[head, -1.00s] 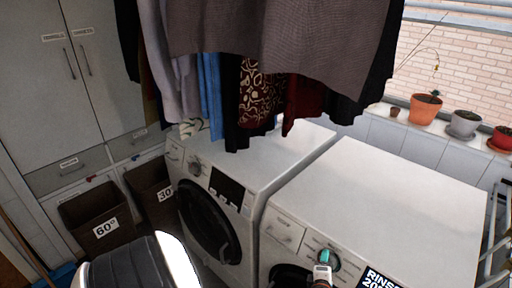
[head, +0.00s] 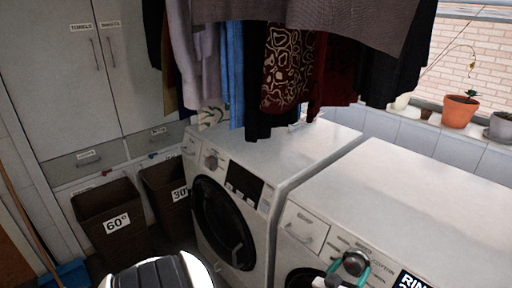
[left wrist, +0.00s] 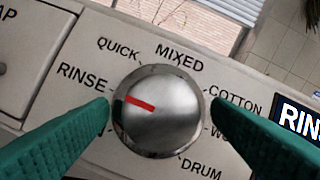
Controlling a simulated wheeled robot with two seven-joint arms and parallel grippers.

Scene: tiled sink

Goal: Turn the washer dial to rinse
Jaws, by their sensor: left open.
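The washer dial (left wrist: 158,125) is a round silver knob on the white panel of the right-hand machine. In the left wrist view its red mark points left and slightly up, towards the word RINSE. QUICK, MIXED, COTTON and DRUM are printed around it; another label is partly hidden. In the head view the dial (head: 355,261) sits near the bottom edge. My left gripper (left wrist: 160,107) is open, with one teal fingertip on each side of the dial. I cannot tell whether the fingertips touch it. My right gripper is not in view.
A dark display (head: 412,281) beside the dial shows partly cut-off text starting RIN. A second washer (head: 225,215) stands to the left. Clothes (head: 290,70) hang above the machines. Two laundry baskets, 60° (head: 108,205) and 30° (head: 160,180), stand at the left.

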